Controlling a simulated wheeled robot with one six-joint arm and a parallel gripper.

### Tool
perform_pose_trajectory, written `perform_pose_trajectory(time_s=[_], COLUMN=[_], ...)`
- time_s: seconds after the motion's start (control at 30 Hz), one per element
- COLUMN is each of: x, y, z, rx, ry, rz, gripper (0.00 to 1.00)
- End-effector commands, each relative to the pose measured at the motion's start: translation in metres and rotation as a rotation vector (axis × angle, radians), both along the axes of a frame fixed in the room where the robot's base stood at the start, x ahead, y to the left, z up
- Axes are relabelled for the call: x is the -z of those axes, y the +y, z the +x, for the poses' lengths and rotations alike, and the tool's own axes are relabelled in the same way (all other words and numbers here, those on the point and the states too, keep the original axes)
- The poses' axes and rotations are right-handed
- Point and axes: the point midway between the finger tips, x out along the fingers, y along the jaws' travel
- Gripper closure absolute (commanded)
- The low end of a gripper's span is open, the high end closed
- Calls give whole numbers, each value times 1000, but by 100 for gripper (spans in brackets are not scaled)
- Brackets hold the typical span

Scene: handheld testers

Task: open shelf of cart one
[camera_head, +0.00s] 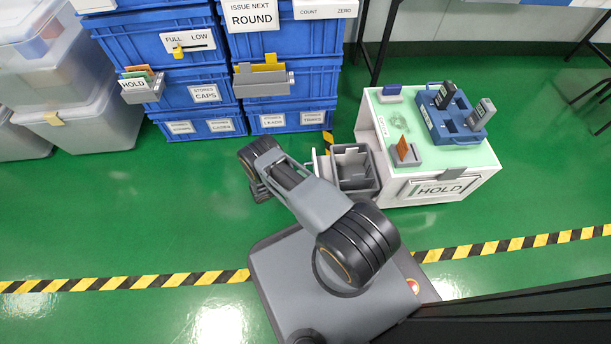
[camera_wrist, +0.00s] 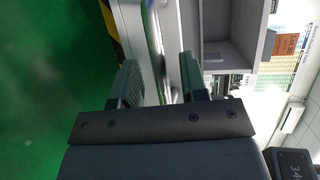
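The cart (camera_head: 480,182) is white with a pale green top and stands right of centre in the head view. A grey open-topped shelf box (camera_head: 352,168) stands out from its left side, with a white front panel (camera_head: 319,165). The wrist view shows the grey compartment (camera_wrist: 225,40) and the panel (camera_wrist: 138,20) with a silver bar handle (camera_wrist: 155,38). My gripper (camera_wrist: 162,75) has its fingers apart, one on each side of the handle, with gaps visible. Whether either finger touches it is unclear. In the head view my arm mostly hides the gripper.
A blue tray (camera_head: 455,115) with upright handheld testers and a holder with an orange card (camera_head: 403,148) are on the cart top. Blue crates (camera_head: 190,50) stand behind my arm, clear bins (camera_head: 75,120) at far left. Green floor (camera_head: 110,220) is free at left.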

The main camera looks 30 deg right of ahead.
Motion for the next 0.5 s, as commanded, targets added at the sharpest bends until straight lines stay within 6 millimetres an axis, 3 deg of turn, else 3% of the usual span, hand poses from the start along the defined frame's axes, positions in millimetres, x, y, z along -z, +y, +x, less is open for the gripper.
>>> perform_pose_trajectory(time_s=[0.3,0.5], x=[-14,-20], y=[65,97], z=[-1,-2], rx=[-5,-4], ry=[0,0], rz=[1,1], gripper=[60,60])
